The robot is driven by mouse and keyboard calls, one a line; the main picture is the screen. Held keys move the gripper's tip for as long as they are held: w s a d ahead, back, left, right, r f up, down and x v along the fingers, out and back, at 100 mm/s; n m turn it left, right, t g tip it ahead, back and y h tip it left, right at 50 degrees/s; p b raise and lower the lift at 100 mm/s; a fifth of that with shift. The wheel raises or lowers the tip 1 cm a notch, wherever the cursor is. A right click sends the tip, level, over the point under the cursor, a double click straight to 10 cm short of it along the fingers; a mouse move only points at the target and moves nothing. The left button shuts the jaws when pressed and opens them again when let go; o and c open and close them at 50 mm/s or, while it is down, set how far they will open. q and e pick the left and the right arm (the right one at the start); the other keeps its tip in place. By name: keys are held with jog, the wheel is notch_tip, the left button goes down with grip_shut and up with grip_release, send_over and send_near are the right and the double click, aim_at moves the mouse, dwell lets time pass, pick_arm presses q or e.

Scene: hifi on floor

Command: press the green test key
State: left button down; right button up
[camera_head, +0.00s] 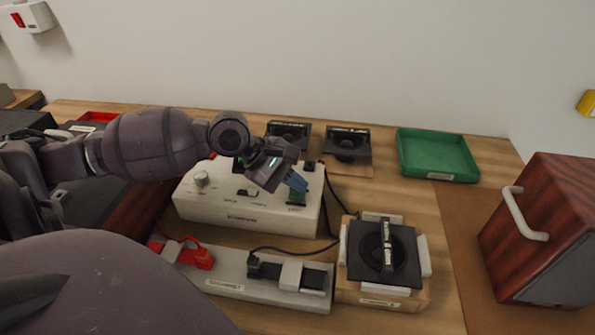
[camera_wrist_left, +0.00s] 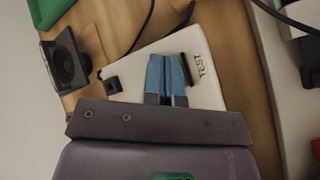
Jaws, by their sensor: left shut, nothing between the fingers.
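The white test box (camera_head: 240,213) stands on the wooden bench, with a knob and switches on its top. The green test key (camera_head: 296,198) is at the right end of its top. My left gripper (camera_head: 298,183) is shut and empty, its blue fingertips just above or at the key. I cannot tell whether they touch it. In the left wrist view, the shut blue fingers (camera_wrist_left: 168,76) lie over the white box (camera_wrist_left: 205,98) beside the TEST label, and they hide most of the key. My right gripper is in neither view.
A grey strip (camera_head: 240,274) with red and black connectors lies in front of the box. A speaker driver in a wooden fixture (camera_head: 352,291) is to its right. Two black drivers (camera_head: 347,148) and a green tray (camera_head: 438,154) stand behind. A wooden speaker cabinet (camera_head: 540,225) is far right.

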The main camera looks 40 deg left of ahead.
aim_at(296, 193)
pick_arm(q)
jog(key=shift+f, duration=0.4)
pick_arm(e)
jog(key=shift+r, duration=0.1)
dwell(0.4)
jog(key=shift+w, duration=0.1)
pick_arm(q)
jog(key=shift+r+p, duration=0.9)
jog(key=shift+r, duration=0.1)
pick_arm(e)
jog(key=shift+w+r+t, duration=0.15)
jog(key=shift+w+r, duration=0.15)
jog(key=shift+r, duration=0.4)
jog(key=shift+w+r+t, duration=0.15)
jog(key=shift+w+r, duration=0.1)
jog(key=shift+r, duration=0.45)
pick_arm(q)
jog(key=shift+r+p, duration=0.45)
jog(key=shift+r, duration=0.2)
jog(key=shift+r+p, duration=1.65)
jog(key=shift+r, duration=0.25)
jog(key=shift+f, duration=0.1)
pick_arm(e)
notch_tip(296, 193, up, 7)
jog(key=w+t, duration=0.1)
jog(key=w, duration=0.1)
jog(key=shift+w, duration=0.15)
